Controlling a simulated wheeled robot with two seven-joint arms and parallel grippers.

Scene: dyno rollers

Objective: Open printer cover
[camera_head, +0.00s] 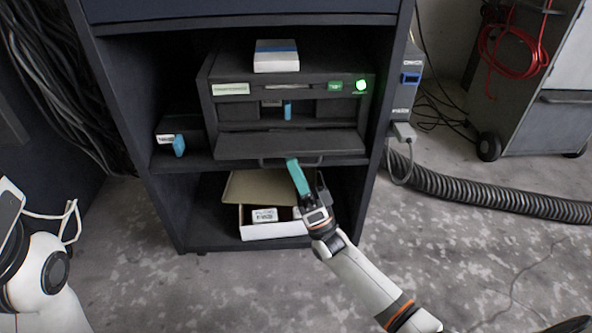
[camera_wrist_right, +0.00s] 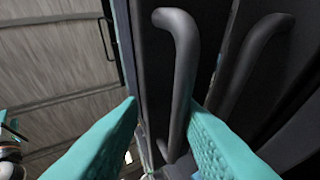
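The dark printer (camera_head: 225,110) sits on the middle shelf of a cabinet. Its front cover (camera_head: 290,144) is swung down, and the opening above it shows a blue part (camera_head: 288,110) inside. A bar handle (camera_head: 262,162) is at the cover's lower edge; it is large in the right wrist view (camera_wrist_right: 183,60). My right gripper (camera_head: 293,163) is at this handle. In the wrist view its teal fingers (camera_wrist_right: 163,104) are apart, with the handle bar between them; the right finger is close against the bar, and I cannot tell whether it touches. My left gripper is out of view.
A white box with a blue stripe (camera_head: 276,56) lies on the printer. A small box with a blue tab (camera_head: 180,136) stands left of it. An open carton (camera_head: 275,231) is on the lower shelf. A ribbed hose (camera_head: 480,195) and a grey cart (camera_head: 530,110) are at right.

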